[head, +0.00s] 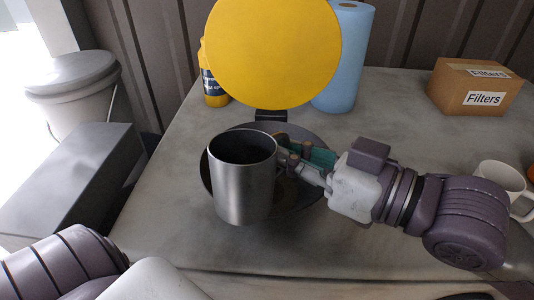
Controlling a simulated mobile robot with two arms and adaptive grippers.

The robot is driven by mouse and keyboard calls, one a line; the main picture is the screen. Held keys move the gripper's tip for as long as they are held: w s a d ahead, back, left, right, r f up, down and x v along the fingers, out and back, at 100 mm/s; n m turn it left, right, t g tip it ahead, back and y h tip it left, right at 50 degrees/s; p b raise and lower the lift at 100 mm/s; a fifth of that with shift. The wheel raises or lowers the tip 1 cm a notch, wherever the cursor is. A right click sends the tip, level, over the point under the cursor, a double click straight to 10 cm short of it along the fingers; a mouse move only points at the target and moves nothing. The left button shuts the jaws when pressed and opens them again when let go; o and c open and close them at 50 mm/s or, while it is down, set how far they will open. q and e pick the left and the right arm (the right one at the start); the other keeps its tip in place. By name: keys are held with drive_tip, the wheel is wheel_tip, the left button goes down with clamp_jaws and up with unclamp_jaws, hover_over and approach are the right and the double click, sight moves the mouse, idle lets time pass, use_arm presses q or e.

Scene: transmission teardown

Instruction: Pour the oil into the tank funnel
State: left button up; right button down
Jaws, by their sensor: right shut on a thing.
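A brushed metal cup (243,188) is upright in the middle of the head view. My right gripper (287,162) is shut on its right side; the far finger is partly hidden. The inside of the cup looks dark, and I cannot tell the oil level. Behind and below the cup is a dark round opening (300,200) in the table, which looks like the tank funnel. The cup hides much of it. A round yellow lid (273,50) stands raised at its back edge. My left gripper is out of view; only part of that arm shows at lower left.
A yellow bottle (215,88) and a blue paper roll (345,60) stand behind the lid. A cardboard Filters box (475,90) is at back right, a white mug (503,180) at right. A lidded grey bucket (75,95) stands left of the table (385,115).

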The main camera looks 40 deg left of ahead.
drive_tip(key=shift+w+a+m+h+p, duration=0.15)
drive_tip(key=shift+w+m+h+p, duration=0.25)
drive_tip(key=shift+m+p, duration=0.55)
drive_tip(key=shift+w+a+f+m+g+h+p, duration=0.15)
drive_tip(key=shift+f+m+g+h+p, duration=0.25)
drive_tip(key=shift+m+p, duration=0.5)
drive_tip(key=shift+w+d+f+m+g+h+p, duration=0.1)
drive_tip(key=shift+f+m+g+h+p, duration=0.2)
drive_tip(key=shift+f+m+p, duration=0.6)
drive_tip(key=shift+w+a+f+m+g+h+p, duration=0.15)
drive_tip(key=shift+m+g+h+p, duration=0.35)
drive_tip(key=shift+m, duration=0.75)
drive_tip(key=shift+s+d+r+p, duration=0.1)
drive_tip(key=shift+p, duration=0.25)
drive_tip(key=shift+s+d+r+m+g+p, duration=0.1)
drive_tip(key=shift+s+r+m+g+p, duration=0.15)
drive_tip(key=shift+m+p, duration=0.45)
drive_tip(key=shift+m, duration=0.4)
